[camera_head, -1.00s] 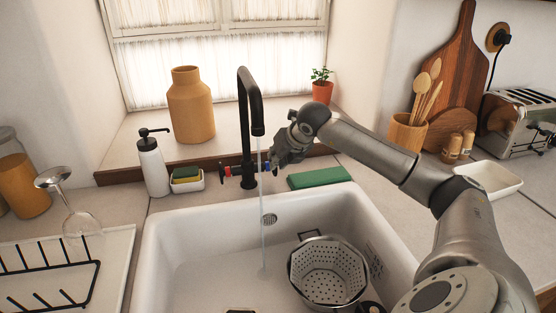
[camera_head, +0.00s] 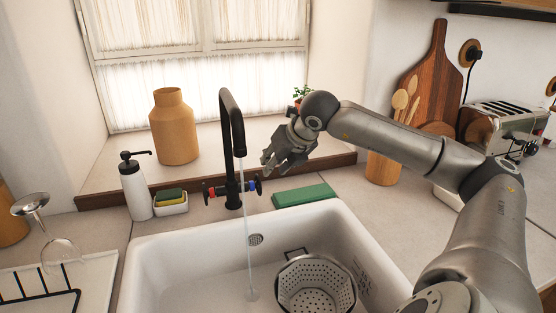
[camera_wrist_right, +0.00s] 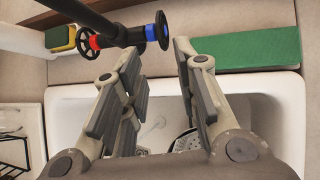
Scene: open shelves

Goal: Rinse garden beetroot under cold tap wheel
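The black tap (camera_head: 232,150) stands behind the white sink, and a thin stream of water (camera_head: 247,230) runs from it. The blue-marked cold wheel (camera_head: 254,186) is on its right side and also shows in the wrist view (camera_wrist_right: 161,30). The red-marked wheel (camera_head: 209,194) is on its left. My right gripper (camera_head: 273,163) is open and empty, above and slightly right of the blue wheel. In the right wrist view its spread fingers (camera_wrist_right: 158,58) point toward that wheel, apparently apart from it. No beetroot is visible. My left gripper is out of view.
A metal colander (camera_head: 315,287) sits in the sink (camera_head: 190,270). A green cloth or pad (camera_head: 304,194) lies behind the sink. A soap dispenser (camera_head: 134,190) and a sponge dish (camera_head: 171,206) stand left of the tap.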

